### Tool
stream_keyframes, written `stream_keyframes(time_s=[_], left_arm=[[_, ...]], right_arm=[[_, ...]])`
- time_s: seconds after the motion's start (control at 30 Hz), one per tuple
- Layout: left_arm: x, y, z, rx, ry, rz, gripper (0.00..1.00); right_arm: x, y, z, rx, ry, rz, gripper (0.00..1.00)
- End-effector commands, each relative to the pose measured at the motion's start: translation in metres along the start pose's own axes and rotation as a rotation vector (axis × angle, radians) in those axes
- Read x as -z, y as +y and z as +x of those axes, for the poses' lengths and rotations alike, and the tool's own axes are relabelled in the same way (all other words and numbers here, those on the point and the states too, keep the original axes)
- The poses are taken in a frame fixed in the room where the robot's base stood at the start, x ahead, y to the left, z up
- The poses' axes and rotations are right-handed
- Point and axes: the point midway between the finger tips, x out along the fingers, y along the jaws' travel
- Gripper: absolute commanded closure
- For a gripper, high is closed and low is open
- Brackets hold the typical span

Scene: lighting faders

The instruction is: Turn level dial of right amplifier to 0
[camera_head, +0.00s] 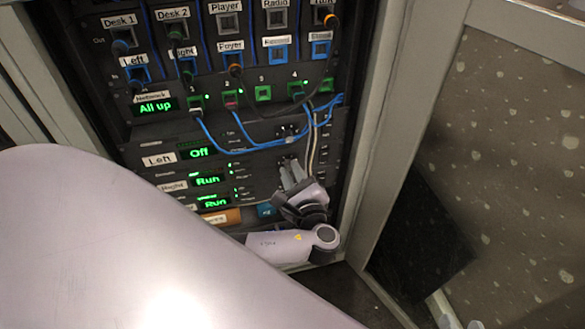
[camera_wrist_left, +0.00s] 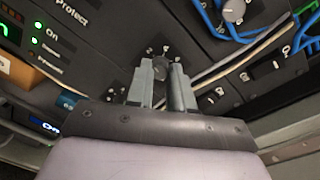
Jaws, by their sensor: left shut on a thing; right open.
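The right amplifier (camera_head: 173,186) is the rack row labelled "Right", with a green "Run" display (camera_head: 207,180). My left gripper (camera_head: 291,168) is at the right end of this row. In the left wrist view its two fingers (camera_wrist_left: 162,80) are shut on the level dial (camera_wrist_left: 162,66), one on each side. Marks surround the dial, but its pointer and setting are hidden or too small to read. In the head view the fingers cover the dial. Two pale tips at the bottom right edge look like my right gripper (camera_head: 447,312), open and empty, mostly cut off.
The left amplifier (camera_head: 158,160) above reads "Off"; its grey dial (camera_wrist_left: 235,10) shows near blue cables (camera_head: 235,143). A pale cable passes close to my left fingers. Below is another row reading "Run" (camera_head: 215,202). A cabinet frame (camera_head: 395,130) stands right of the rack.

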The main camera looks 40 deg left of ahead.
Motion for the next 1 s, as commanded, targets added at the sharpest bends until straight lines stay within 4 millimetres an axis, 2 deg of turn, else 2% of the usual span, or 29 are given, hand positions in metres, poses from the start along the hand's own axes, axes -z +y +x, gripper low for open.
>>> stream_keyframes(time_s=[0.7, 1.0], left_arm=[[0.002, 0.004, -0.001, 0.006, 0.037, -0.672, 1.00], [0.002, 0.004, -0.001, 0.011, 0.047, -0.881, 1.00]], right_arm=[[-0.008, -0.001, 0.002, 0.008, -0.006, 0.014, 0.57], [-0.005, -0.006, 0.009, 0.044, 0.014, 0.046, 0.57]])
